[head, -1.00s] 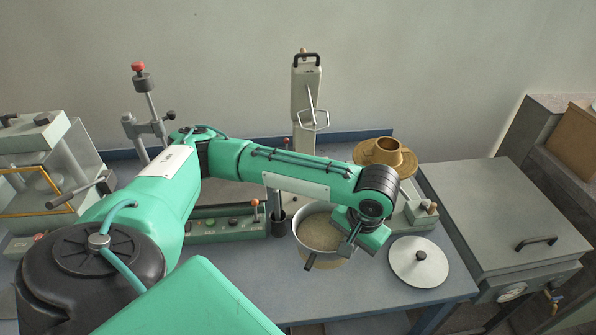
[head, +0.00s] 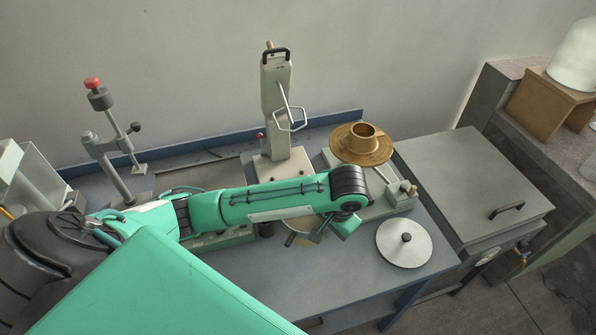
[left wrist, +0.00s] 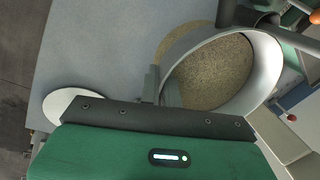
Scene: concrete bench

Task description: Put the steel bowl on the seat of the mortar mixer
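The steel bowl (left wrist: 276,65) holds a sandy mix and shows well in the left wrist view, over a tan round surface. My left gripper (head: 325,230) is at the bowl's right side. In the left wrist view its fingers (left wrist: 163,88) are close together, one on each side of the bowl wall, apparently pinching it. An upright grey machine (head: 276,100), possibly the mortar mixer, stands behind; its seat cannot be made out. My right gripper is out of view.
A brass flow table (head: 348,153) stands behind right of the bowl. A pale round lid (head: 390,249) lies to its right. A grey cabinet (head: 465,180) stands farther right. A stand with a red knob (head: 110,150) is at left. The bench front (head: 330,285) is clear.

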